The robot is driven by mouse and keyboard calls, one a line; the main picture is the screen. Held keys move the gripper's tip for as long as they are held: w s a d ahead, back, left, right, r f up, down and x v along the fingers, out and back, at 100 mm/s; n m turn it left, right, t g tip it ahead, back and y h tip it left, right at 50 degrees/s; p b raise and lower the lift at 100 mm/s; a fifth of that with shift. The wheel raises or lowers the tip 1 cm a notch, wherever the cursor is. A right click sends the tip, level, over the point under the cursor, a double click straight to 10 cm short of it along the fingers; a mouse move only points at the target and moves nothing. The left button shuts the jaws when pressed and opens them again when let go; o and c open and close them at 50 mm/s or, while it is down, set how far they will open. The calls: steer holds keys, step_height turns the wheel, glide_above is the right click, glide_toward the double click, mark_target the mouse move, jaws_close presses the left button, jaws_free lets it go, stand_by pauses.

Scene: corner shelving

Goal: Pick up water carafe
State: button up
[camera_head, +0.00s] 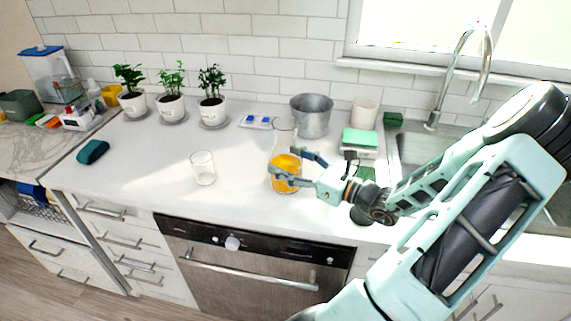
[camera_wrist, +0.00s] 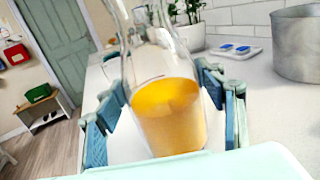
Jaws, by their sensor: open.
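The carafe (camera_head: 285,174) is clear glass with a tall neck and orange liquid in its lower part. It stands upright on the white counter. In the wrist view the carafe (camera_wrist: 170,115) fills the middle, between the two fingers. My gripper (camera_head: 294,168) is open around the carafe's lower body, coming from the right. In the wrist view my gripper (camera_wrist: 162,110) has one blue-padded finger on each side of the glass. I cannot tell whether either finger touches it.
An empty glass (camera_head: 203,168) stands left of the carafe. A metal pot (camera_head: 311,116), a white canister (camera_head: 364,114) and a scale with a green top (camera_head: 359,141) stand behind and right. Potted plants (camera_head: 211,108) line the back wall. The counter's left part is mostly clear.

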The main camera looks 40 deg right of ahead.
steer(key=x, duration=0.6)
steer(key=shift+w, duration=0.1)
jaws_close()
stand_by(0.3)
stand_by(0.3)
steer(key=shift+r, duration=0.1)
